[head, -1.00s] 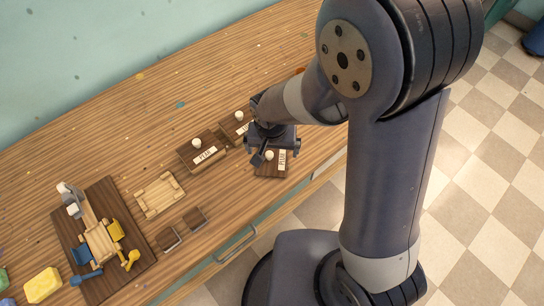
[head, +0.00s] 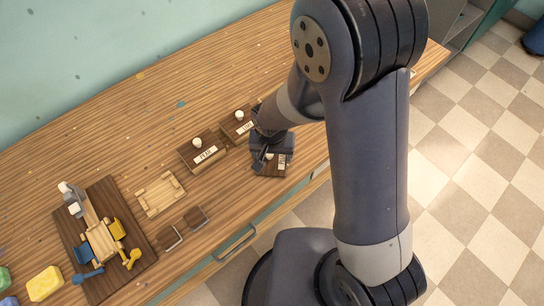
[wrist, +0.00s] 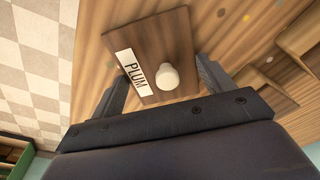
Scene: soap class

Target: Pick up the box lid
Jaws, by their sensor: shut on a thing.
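The brown wooden box lid labelled PLUM (wrist: 152,28), with a pale round knob (wrist: 167,77), fills the upper middle of the wrist view. It also shows near the counter's front edge in the head view (head: 267,170), partly hidden by my gripper (head: 271,156). In the wrist view my gripper (wrist: 163,68) has one finger on each side of the lid, with the knob between them. It is shut on the lid. I cannot tell whether the lid is raised or what lies beneath it.
A box with a knobbed lid labelled PEAR (head: 203,153) and another knobbed box (head: 240,122) stand left of my gripper.

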